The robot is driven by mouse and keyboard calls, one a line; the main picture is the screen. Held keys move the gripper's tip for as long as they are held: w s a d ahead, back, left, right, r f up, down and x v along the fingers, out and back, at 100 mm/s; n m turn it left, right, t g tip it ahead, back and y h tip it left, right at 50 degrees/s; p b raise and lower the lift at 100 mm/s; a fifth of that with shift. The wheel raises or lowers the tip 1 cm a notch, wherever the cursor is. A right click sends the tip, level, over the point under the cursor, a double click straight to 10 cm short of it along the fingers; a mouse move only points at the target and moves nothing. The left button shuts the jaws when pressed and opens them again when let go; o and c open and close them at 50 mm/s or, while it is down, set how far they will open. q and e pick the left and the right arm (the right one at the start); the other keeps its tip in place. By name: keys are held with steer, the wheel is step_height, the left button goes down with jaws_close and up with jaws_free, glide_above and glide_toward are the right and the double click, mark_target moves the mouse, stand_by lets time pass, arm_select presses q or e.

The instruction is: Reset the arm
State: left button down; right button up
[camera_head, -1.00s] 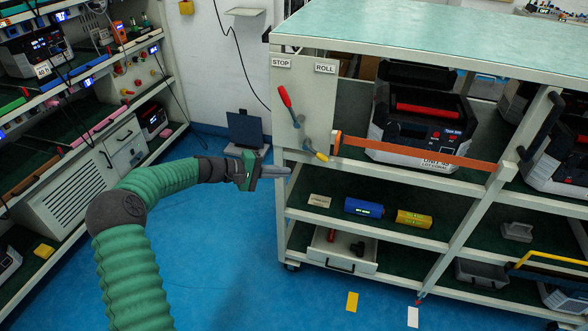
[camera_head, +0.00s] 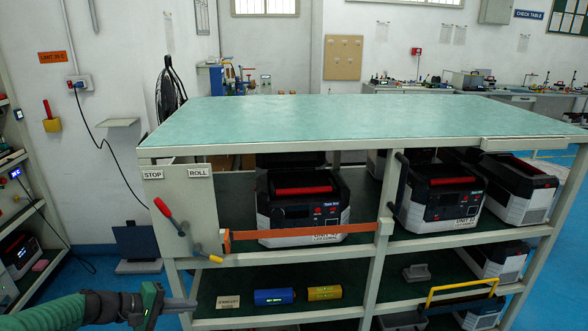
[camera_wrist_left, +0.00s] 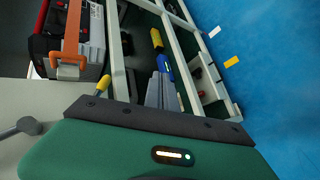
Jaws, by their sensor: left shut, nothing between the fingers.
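My left gripper (camera_head: 180,304) is at the lower left of the head view, on my green arm with a dark wrist. Its grey fingers are shut with nothing between them and point right, toward the left end of the cart's lower shelf. In the left wrist view the fingers (camera_wrist_left: 161,90) show closed together, in front of the cart's shelves. My right gripper is not in view.
A blue cylinder (camera_head: 273,296) and a yellow cylinder (camera_head: 324,293) lie on the lower shelf. Another rack (camera_head: 42,190) stands at far left. Blue floor (camera_head: 110,290) lies between.

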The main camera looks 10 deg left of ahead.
arm_select(q)
steer(key=s+d+f+m+g+y, duration=0.2)
steer(key=s+d+f+g, duration=0.15)
steer(key=d, duration=0.25)
steer(key=s+d+f+m+g+y, duration=0.1)
steer(key=s+d+f+m+g, duration=0.1)
steer(key=s+d, duration=0.35)
steer(key=s+d+m+y, duration=0.4)
steer(key=s+m+y, duration=0.15)
steer(key=s, duration=0.95)
steer(key=w+p+v, duration=0.1)
steer(key=p+v, duration=0.7)
steer(key=w+p+v, duration=0.2)
steer(key=p+v, duration=0.7)
steer(key=shift+d+r+m, duration=0.3)
steer(key=shift+r+m, duration=0.1)
steer(key=shift+m, duration=0.05)
